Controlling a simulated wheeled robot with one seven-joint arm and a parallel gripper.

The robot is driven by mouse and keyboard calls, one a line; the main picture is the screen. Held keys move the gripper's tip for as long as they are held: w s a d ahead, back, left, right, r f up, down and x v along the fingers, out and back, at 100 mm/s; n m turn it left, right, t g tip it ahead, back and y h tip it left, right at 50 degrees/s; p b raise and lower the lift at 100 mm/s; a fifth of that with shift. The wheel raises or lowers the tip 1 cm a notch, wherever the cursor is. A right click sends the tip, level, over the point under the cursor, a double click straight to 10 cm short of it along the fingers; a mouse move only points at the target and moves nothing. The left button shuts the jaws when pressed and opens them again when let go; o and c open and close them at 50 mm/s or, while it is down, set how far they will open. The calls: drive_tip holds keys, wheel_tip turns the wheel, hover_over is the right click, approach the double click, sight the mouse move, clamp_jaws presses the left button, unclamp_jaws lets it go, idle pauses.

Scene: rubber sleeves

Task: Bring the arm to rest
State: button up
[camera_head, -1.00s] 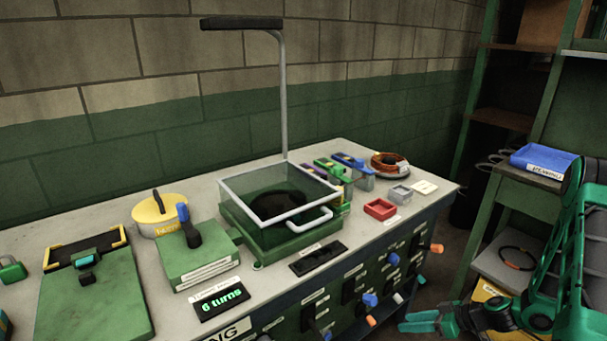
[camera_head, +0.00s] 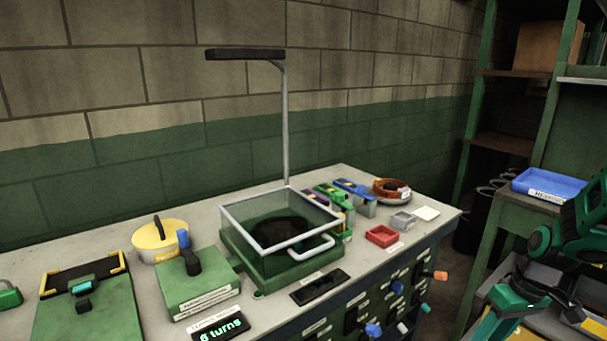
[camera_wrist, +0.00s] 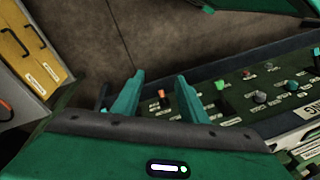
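My gripper (camera_wrist: 160,76) is open in the wrist view, with its two teal fingers apart and nothing held between them. An orange knob (camera_wrist: 163,97) shows beyond the fingers, on the bench's front panel, and looks apart from them. In the head view my teal and black arm is folded at the lower right edge, to the right of the bench; I cannot clearly make out the fingers there.
The workbench (camera_head: 365,182) carries a glass-sided box (camera_head: 270,225), a yellow pot (camera_head: 160,240), a red tray (camera_head: 381,236) and a green block (camera_head: 200,290). Knobs stick out of its front. A side stand with a blue tray (camera_head: 548,185) is close behind my arm. Floor shows in the wrist view.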

drive_tip(key=s+r+m+h, duration=0.1)
drive_tip(key=s+r+m, duration=0.3)
drive_tip(key=s+r, duration=0.2)
drive_tip(key=s+r+m+h, duration=0.1)
drive_tip(key=s+r+m, duration=0.3)
drive_tip(key=s, duration=0.7)
wheel_tip(320, 180, up, 2)
drive_tip(key=shift+d+r+m, duration=0.2)
drive_tip(key=shift+r+m, duration=0.05)
drive_tip(key=shift+m, duration=0.15)
drive_tip(key=shift+w+f+g, duration=0.25)
drive_tip(key=shift+w+g, duration=0.05)
drive_tip(key=shift+w, duration=0.25)
drive_tip(key=shift+c, duration=1.3)
